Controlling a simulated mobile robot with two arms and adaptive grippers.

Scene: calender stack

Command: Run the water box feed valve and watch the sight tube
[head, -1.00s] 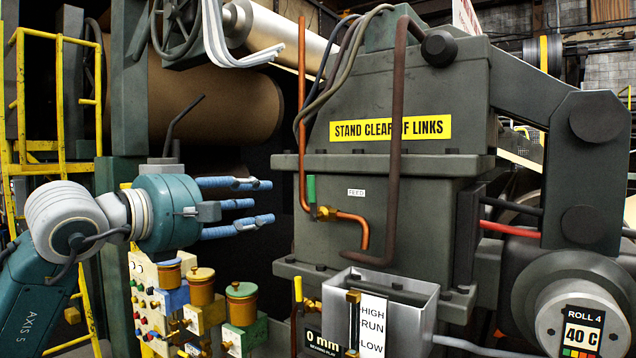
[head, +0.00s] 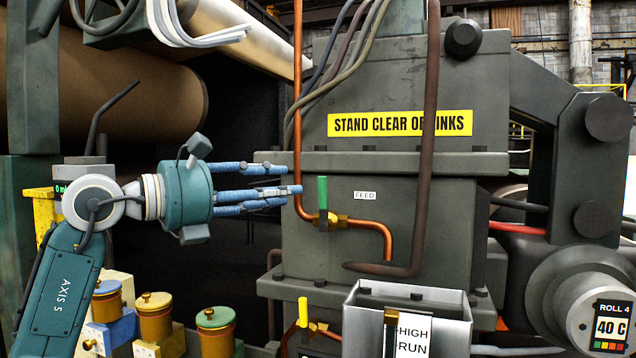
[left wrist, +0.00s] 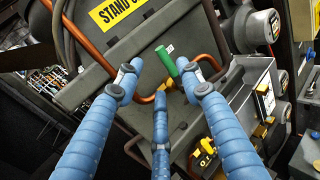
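The feed valve has an upright green handle (head: 322,193) on a brass body (head: 330,219) in the copper pipe, beside the FEED label. My left gripper (head: 290,188) points at it from the left, with blue fingers apart and empty. In the left wrist view the green handle (left wrist: 167,60) shows beyond and between the spread fingertips (left wrist: 160,80); I see no contact. The open-topped steel water box (head: 452,306) is below the pipe. On its front are a brass fitting (head: 390,317) and a HIGH/RUN scale (head: 413,335), cut off below; the sight tube is barely visible. My right gripper is out of view.
A yellow-handled valve (head: 303,312) stands left of the water box. A dark brown pipe (head: 431,150) drops in front of the housing, right of the feed valve. Canisters (head: 215,328) stand below my left arm. The ROLL 4 end (head: 608,325) is at the right.

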